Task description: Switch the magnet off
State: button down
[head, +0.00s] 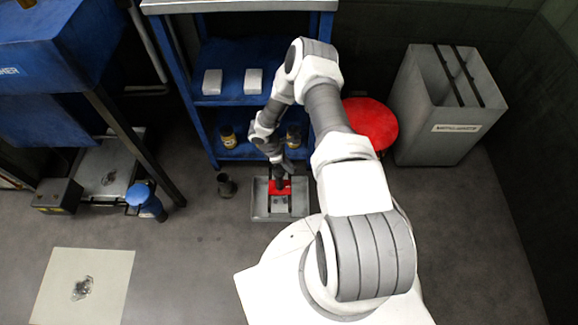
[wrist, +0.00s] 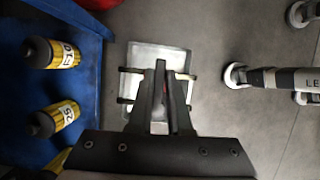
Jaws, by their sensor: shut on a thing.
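The magnet, a red block (head: 279,187), sits in a shallow grey tray (head: 259,210) on the floor. My gripper (head: 279,174) reaches down to it from above. In the wrist view the two dark fingers (wrist: 163,78) are close together over the pale tray (wrist: 145,52). A little red of the magnet shows at their tips. The gripper is shut on a part of the magnet, but the fingers hide the exact part held. I cannot make out a switch or its position.
A blue shelf rack (head: 225,98) with white boxes and yellow-labelled cans (wrist: 58,52) stands close behind. A dark cup (head: 226,185) is left of the tray. A red round stool (head: 370,122) and a grey bin (head: 430,118) stand right.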

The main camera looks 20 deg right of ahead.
jog(key=shift+m, duration=0.3)
jog(key=c, duration=0.8)
grip_release()
jog(key=shift+c, duration=0.2)
jog(key=p+v, duration=0.5)
jog(key=v, duration=1.2)
jog(key=shift+r, duration=0.2)
jog(key=shift+w, duration=0.1)
